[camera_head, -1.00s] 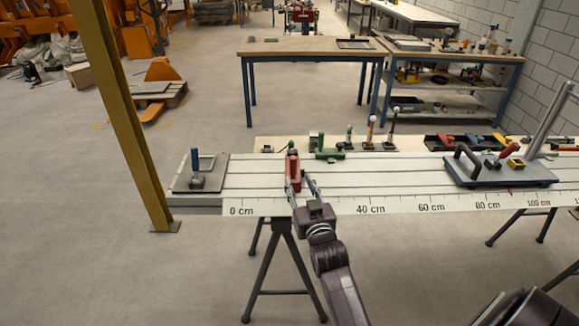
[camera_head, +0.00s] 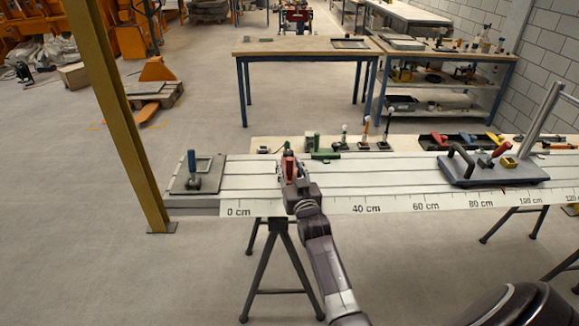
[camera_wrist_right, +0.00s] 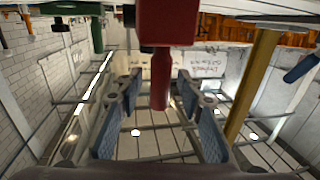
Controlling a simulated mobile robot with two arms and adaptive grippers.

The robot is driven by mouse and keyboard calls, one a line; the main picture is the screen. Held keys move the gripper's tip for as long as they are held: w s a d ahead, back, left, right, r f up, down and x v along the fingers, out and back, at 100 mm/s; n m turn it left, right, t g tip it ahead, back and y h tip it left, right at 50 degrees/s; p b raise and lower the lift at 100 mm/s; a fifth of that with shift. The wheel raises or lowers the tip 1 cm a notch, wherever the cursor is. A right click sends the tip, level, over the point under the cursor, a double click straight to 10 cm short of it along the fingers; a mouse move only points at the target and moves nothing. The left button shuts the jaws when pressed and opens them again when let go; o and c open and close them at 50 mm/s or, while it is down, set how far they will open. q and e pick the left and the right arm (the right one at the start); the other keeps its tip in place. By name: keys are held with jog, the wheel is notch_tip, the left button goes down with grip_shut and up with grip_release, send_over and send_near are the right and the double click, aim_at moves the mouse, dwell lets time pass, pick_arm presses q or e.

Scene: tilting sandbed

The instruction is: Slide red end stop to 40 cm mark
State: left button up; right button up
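The red end stop (camera_head: 289,164) stands on the grooved rail bed (camera_head: 341,172), between the 0 cm and 40 cm marks of the printed scale (camera_head: 399,204) and nearer to 0 cm. My right gripper (camera_head: 290,174) is at the stop from the front side, hiding its lower part and the scale just below. In the right wrist view, the stop's red handle (camera_wrist_right: 160,82) lies between my two blue-padded fingers, with gaps on both sides. The fingers are open. My left gripper is not in view.
A grey plate with a blue handle (camera_head: 192,178) sits at the bed's left end. A dark carriage with a black handle (camera_head: 490,168) stands on the right part. Green fixtures (camera_head: 320,150) line the back edge. The bed between stop and carriage is clear.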

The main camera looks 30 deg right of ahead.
jog(key=shift+c, duration=0.6)
grip_shut()
jog(key=shift+d, duration=0.1)
jog(key=s+d, duration=0.2)
jog(key=d, duration=0.1)
jog(key=s+d+p, duration=0.1)
jog(key=s+d, duration=0.1)
jog(key=d, duration=0.1)
jog(key=s+d, duration=0.2)
jog(key=d, duration=0.1)
jog(key=shift+d+p, duration=0.2)
jog(key=shift+p, duration=0.2)
jog(key=s+d, duration=0.2)
jog(key=d, duration=0.1)
jog(key=s+d, duration=0.2)
jog(key=d, duration=0.2)
jog(key=s+d, duration=0.2)
jog(key=d, duration=0.2)
jog(key=shift+s, duration=0.3)
jog(key=shift+o, duration=0.6)
grip_release()
jog(key=shift+s+a, duration=0.1)
jog(key=shift+s, duration=0.05)
